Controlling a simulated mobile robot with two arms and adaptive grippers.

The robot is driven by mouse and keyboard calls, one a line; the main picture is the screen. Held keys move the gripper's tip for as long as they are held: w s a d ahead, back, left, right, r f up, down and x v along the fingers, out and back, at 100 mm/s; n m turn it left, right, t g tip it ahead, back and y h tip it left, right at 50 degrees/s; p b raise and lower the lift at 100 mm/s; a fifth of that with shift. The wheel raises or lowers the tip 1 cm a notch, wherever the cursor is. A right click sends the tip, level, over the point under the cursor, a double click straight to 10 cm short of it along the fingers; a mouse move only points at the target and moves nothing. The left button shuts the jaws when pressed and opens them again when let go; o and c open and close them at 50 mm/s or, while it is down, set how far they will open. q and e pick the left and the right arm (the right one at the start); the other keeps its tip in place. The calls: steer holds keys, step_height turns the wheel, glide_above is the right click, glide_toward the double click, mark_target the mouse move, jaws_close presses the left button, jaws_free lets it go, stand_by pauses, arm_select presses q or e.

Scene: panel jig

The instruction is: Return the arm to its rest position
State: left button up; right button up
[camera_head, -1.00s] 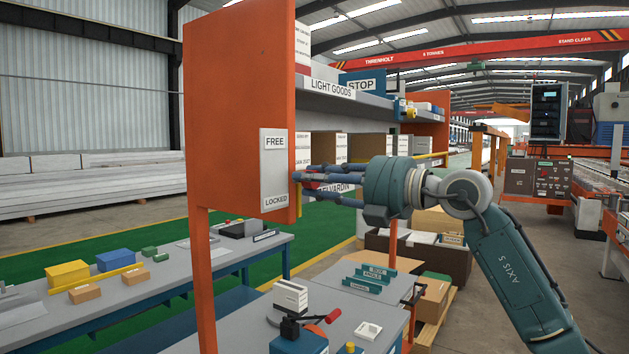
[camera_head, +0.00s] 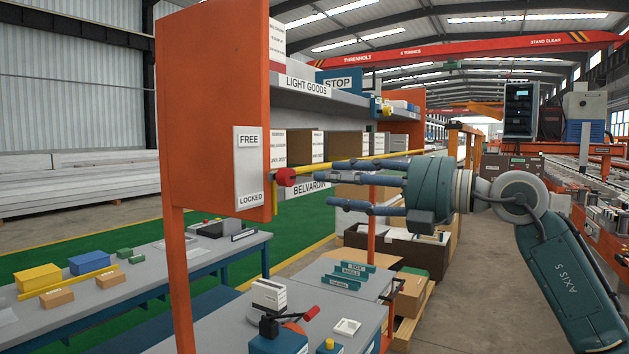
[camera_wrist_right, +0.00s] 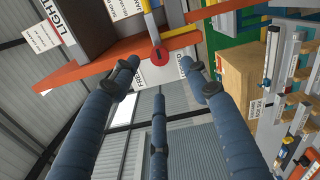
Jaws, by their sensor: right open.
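My right gripper (camera_head: 328,182) is open and empty. Its dark blue fingers point left toward a red knob (camera_head: 285,177) at the edge of the orange panel (camera_head: 205,120), with a gap between them. In the right wrist view the open fingers (camera_wrist_right: 159,78) spread below the red knob (camera_wrist_right: 159,56), and nothing is between them. My right arm (camera_head: 565,270) comes in from the lower right. A white plate (camera_head: 248,168) on the panel reads FREE at the top and LOCKED at the bottom. My left gripper is not in view.
A shelf labelled LIGHT GOODS (camera_head: 305,87) extends right of the panel above my gripper. A yellow bar (camera_head: 385,157) runs behind the fingers. Below are a grey bench (camera_head: 225,325) with small tools and cardboard boxes (camera_head: 410,292).

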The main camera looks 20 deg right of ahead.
steer(key=shift+s+d, duration=0.35)
steer(key=shift+s, duration=0.25)
